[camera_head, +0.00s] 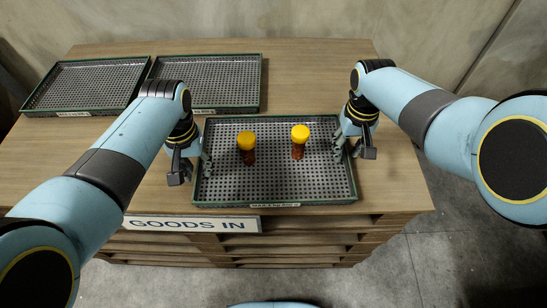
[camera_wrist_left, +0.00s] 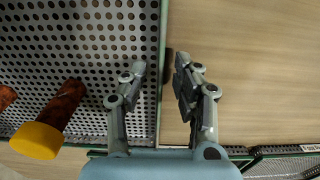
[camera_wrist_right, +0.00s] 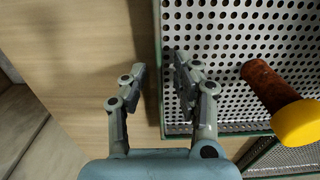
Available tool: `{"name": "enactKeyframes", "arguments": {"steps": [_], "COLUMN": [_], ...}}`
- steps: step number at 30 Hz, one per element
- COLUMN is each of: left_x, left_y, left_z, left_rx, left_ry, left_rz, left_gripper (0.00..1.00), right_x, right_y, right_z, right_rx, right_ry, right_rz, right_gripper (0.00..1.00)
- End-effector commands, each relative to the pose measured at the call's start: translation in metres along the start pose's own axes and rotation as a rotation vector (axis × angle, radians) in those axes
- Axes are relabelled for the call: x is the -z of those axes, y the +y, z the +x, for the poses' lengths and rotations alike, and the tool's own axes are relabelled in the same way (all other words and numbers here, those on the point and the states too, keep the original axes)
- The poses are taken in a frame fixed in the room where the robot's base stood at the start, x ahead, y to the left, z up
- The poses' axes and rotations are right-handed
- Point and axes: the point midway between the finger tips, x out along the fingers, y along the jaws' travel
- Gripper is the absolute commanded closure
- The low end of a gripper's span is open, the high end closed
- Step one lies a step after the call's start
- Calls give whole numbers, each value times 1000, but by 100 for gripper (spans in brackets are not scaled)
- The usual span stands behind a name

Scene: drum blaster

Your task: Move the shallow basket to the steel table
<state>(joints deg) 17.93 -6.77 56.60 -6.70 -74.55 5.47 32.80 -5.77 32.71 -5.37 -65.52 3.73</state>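The shallow basket (camera_head: 275,180) has a perforated grey floor and a dark green rim. It lies on the wooden goods-in counter and holds two brown bottles with yellow caps, (camera_head: 246,148) and (camera_head: 299,142). My left gripper (camera_head: 192,170) is at its left rim, with one finger inside and one outside. In the left wrist view the fingers are apart, with gaps beside the rim (camera_wrist_left: 153,100). My right gripper (camera_head: 352,150) straddles the right rim the same way, and the right wrist view shows its fingers apart around the rim (camera_wrist_right: 158,110). No steel table is in view.
Two similar empty baskets, (camera_head: 85,84) and (camera_head: 210,82), lie side by side at the back left of the wooden counter (camera_head: 320,75). A GOODS IN sign (camera_head: 190,224) is on its front edge. Bare concrete floor (camera_head: 465,265) shows at the right and front.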

Motion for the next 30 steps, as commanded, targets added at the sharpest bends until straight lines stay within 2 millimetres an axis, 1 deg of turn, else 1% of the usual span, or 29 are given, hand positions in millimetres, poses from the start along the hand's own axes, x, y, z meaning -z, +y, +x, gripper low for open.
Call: {"name": "enactKeyframes", "arguments": {"steps": [6, 16, 17, 23, 30], "left_x": [0, 0, 0, 0, 0], "left_y": [0, 0, 0, 0, 0], "left_z": [9, 10, 10, 10, 10], "left_rx": [0, 0, 0, 0, 0], "left_ry": [0, 0, 0, 0, 0], "left_rz": [-1, 0, 0, 0, 0], "left_gripper": [70, 70, 73, 99, 100], "right_x": [-1, -1, -1, -1, -1], "right_y": [0, 0, 0, 0, 0], "right_z": [9, 10, 10, 10, 10], "right_rx": [0, 0, 0, 0, 0], "right_ry": [0, 0, -1, -1, -1], "right_rz": [1, 0, 0, 0, 0], "right_gripper": [70, 70, 73, 99, 100]}}
